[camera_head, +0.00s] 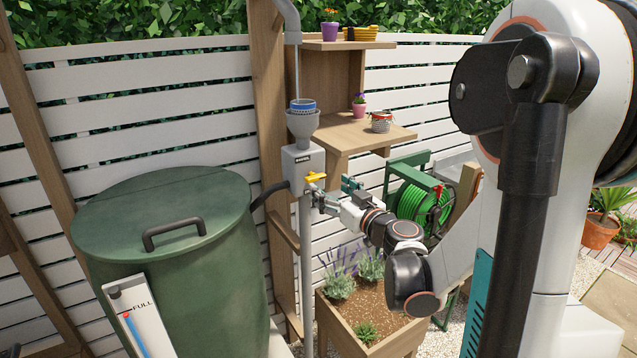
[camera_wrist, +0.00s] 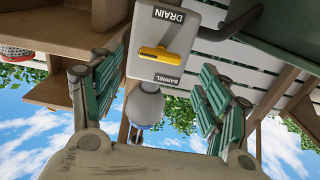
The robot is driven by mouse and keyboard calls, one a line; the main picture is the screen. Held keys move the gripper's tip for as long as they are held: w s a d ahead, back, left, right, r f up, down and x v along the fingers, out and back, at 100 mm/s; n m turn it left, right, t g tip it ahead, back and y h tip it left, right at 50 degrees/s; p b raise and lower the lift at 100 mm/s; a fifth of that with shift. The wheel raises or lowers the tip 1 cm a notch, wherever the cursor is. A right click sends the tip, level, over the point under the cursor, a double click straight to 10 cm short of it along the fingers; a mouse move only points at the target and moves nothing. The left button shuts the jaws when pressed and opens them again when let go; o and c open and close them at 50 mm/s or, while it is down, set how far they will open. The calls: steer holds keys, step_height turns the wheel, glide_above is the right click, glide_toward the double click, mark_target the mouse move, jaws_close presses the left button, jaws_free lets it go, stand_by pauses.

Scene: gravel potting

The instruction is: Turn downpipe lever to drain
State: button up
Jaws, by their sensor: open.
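The yellow lever (camera_head: 316,176) sits on the front of the grey diverter box (camera_head: 301,165) on the downpipe. In the wrist view, the lever (camera_wrist: 160,54) lies crosswise between the label DRAIN (camera_wrist: 169,16) and the label BARREL (camera_wrist: 167,80), which appear upside down. My gripper (camera_head: 333,189) is open just in front of the box, to the right of and below the lever in the head view. In the wrist view, the green-padded fingers of my gripper (camera_wrist: 160,70) stand apart on either side of the box. Nothing is between the pads, and contact with the lever is not visible.
A green barrel (camera_head: 172,260) marked FULL stands left, joined by a black hose (camera_head: 268,194). A funnel (camera_head: 302,124) with a blue-rimmed top is above the box. Wooden shelves (camera_head: 350,132), a green hose reel (camera_head: 414,203) and a lavender planter (camera_head: 368,318) stand nearby.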

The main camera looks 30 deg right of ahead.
mark_target(318, 179)
steer(key=w, duration=0.6)
steer(key=shift+w+a+b, duration=0.1)
steer(key=shift+b, duration=0.2)
steer(key=c, duration=1.1)
